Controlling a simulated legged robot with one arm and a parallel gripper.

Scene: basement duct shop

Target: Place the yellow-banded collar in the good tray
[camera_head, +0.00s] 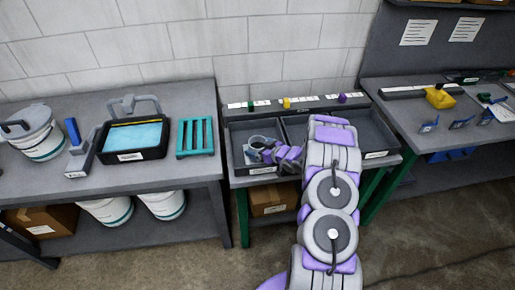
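My arm reaches in from the lower right, and my gripper (268,153) is low over the left tray, right beside the collar. The fingertips are too small and partly hidden to show whether they hold it.
A pale strip with green, yellow (286,103) and purple markers runs behind the trays. The left bench holds a white bucket (36,136), a black bin with blue contents (134,138) and a green rack (195,138). The right bench holds a yellow tool (440,97) and blue parts.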

